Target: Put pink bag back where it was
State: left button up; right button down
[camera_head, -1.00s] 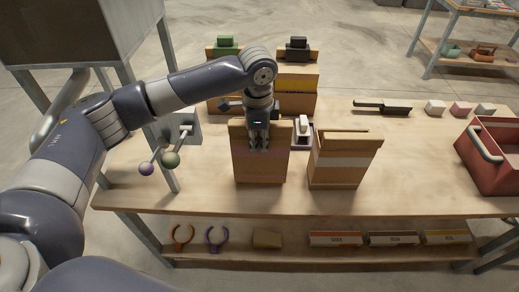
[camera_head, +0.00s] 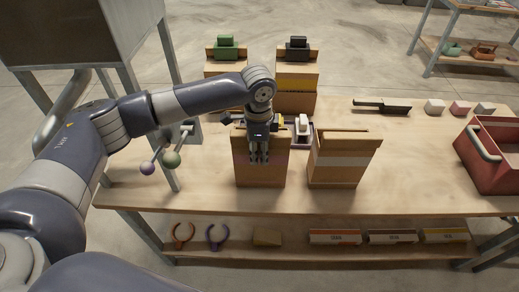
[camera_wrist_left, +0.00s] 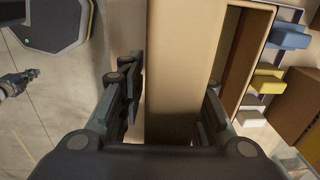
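The pink bag (camera_head: 245,172), a brown block-shaped bag with a faint pink band, stands upright at the table's front, left of the middle. Its lower edge looks at or close to the tabletop; I cannot tell if it touches. My left gripper (camera_head: 259,157) reaches down at the bag and hides part of its face. A small dark gripper shape, apparently my right gripper (camera_wrist_left: 28,77), shows at that view's left edge, too small to read.
A second brown bag with a pale band (camera_head: 336,172) stands just right of the pink bag. A green-topped bag (camera_head: 226,65) and a yellow-banded bag (camera_head: 297,82) stand behind. A red crate (camera_head: 492,160) is at the right. Lever knobs (camera_head: 171,159) stand left of the bag.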

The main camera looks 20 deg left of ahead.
pick_arm(q)
jog(key=shift+r, duration=0.3)
jog(key=r, duration=0.3)
jog(key=r+b, duration=0.1)
jog(key=r, duration=0.3)
jog(key=r+b, duration=0.1)
jog(key=r, duration=0.2)
jog(key=shift+s+r, duration=0.25)
jog(key=shift+s, duration=0.05)
jog(key=shift+s+r, duration=0.1)
jog(key=shift+r, duration=0.45)
